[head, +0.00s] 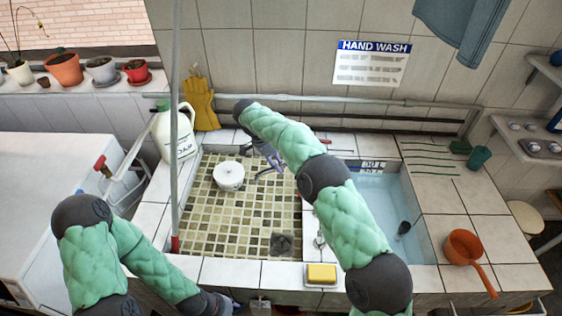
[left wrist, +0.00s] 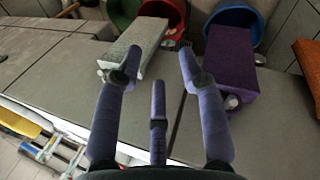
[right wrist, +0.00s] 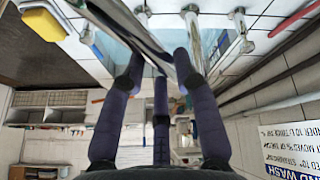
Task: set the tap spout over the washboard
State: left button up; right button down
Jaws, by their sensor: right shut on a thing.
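My right gripper (head: 268,156) is at the back of the tiled basin, partly hidden by its own forearm. In the right wrist view its fingers (right wrist: 158,62) are shut on the chrome tap spout (right wrist: 130,28), which runs diagonally between them. The spout's far end is not clear. I cannot make out a washboard in any view; my right arm covers part of the divider and the right basin. My left gripper (head: 217,303) is low at the front edge of the sink. In the left wrist view its fingers (left wrist: 160,50) are apart and empty.
A white round container (head: 228,176) stands in the tiled basin. A soap jug (head: 174,138) stands at its back left corner. Yellow soap (head: 321,274) lies on the front ledge. An orange dipper (head: 464,247) sits right of the water basin (head: 410,200). A thin pole (head: 175,90) rises at left.

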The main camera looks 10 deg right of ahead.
jog(key=shift+d+r, duration=0.1)
jog(key=c, duration=0.9)
grip_release()
jog(key=v, duration=1.2)
